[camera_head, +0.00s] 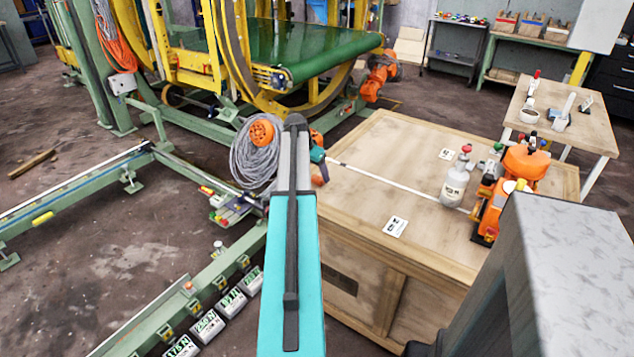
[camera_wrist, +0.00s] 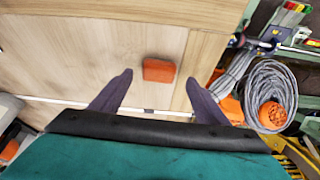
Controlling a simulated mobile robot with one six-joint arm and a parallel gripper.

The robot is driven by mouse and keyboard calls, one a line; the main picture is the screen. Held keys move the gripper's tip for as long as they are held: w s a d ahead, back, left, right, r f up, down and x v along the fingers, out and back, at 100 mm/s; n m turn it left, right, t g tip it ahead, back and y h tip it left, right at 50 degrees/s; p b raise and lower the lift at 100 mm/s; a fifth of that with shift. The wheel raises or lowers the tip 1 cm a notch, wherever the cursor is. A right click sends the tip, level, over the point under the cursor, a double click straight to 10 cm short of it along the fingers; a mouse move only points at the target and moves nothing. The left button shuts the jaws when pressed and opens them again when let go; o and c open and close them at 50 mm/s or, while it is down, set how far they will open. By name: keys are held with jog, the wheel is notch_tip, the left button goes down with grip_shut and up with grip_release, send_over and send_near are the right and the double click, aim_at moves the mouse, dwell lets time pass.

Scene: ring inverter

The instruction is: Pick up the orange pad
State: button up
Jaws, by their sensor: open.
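The orange pad (camera_wrist: 159,70) is a small block with rounded corners. It lies on the wooden crate top (camera_wrist: 95,62) in the wrist view. My gripper (camera_wrist: 158,78) is open, with its two dark fingers apart. The pad shows between and slightly beyond the fingertips, apart from both, with nothing held. How high the fingers are above the crate is hard to tell. In the head view my turquoise arm covers part of the crate's left side, and I cannot pick out the pad or the fingers there for certain.
The wooden crate (camera_head: 375,150) also carries a grey bottle (camera_head: 455,182), an orange tool (camera_head: 522,165) and a white label (camera_head: 395,227). A grey cable coil with an orange hub (camera_head: 262,132) is beside the crate. Green and yellow machinery (camera_head: 300,45) stands behind.

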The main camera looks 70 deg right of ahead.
jog(key=shift+x, duration=1.3)
jog(key=c, duration=1.2)
jog(key=shift+r, duration=1.85)
jog(key=a, duration=0.5)
jog(key=a+r+b, duration=0.1)
jog(key=a, duration=0.4)
jog(key=s+a, duration=0.1)
jog(key=a, duration=0.5)
jog(key=shift+s+r+b, duration=0.1)
jog(key=shift+r+b, duration=0.05)
jog(key=shift+b, duration=0.2)
